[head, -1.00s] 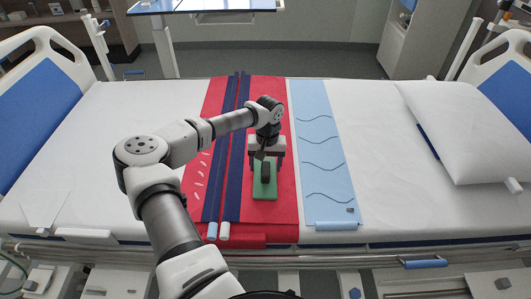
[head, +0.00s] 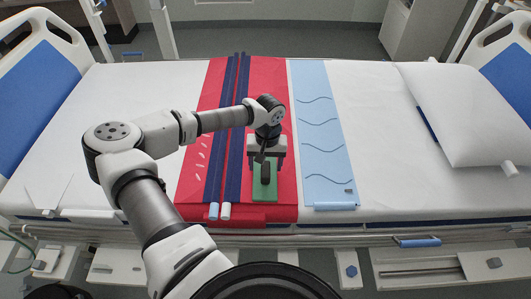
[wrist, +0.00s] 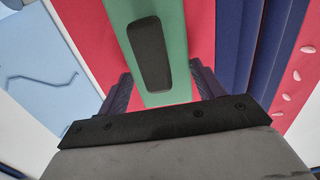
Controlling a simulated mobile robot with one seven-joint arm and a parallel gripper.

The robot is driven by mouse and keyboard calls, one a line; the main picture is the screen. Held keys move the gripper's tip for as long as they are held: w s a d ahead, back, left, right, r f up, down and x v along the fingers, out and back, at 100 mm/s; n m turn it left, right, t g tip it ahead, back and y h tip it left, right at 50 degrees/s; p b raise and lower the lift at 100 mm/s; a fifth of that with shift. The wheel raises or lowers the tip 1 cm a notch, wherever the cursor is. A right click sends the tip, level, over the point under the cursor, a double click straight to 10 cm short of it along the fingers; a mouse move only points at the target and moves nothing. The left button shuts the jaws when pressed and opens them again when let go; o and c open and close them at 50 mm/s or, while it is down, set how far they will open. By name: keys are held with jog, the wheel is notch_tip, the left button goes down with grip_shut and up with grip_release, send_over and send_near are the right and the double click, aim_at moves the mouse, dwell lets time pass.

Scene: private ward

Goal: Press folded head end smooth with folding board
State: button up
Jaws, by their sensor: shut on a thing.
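The green folding board (head: 265,190) with a dark handle (head: 265,172) lies flat over the red cloth (head: 200,180) near the bed's front edge. My gripper (head: 266,160) points down over it. In the wrist view, my gripper's dark fingers (wrist: 158,95) stand on both sides of the green board (wrist: 182,50), and the handle (wrist: 149,54) lies between them. The red cloth looks flat around the board. Its overhanging front edge is at the near side. I cannot tell whether the board's underside touches the cloth everywhere.
A light blue strip (head: 325,160) with wavy lines lies to the right. A white pillow (head: 465,110) is at the far right. White sheet (head: 130,100) is clear at left.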

jog(key=shift+s+f, duration=0.15)
jog(key=shift+s, duration=0.95)
jog(key=shift+w, duration=0.15)
jog(key=shift+w+r+p, duration=0.1)
jog(key=shift+r+p, duration=0.25)
jog(key=shift+r, duration=0.3)
jog(key=r+p, duration=0.1)
jog(key=r, duration=0.1)
jog(key=r+p, duration=0.1)
jog(key=r, duration=0.3)
jog(key=shift+d+p, duration=0.25)
jog(key=shift+p, duration=0.15)
jog(key=shift+f, duration=0.1)
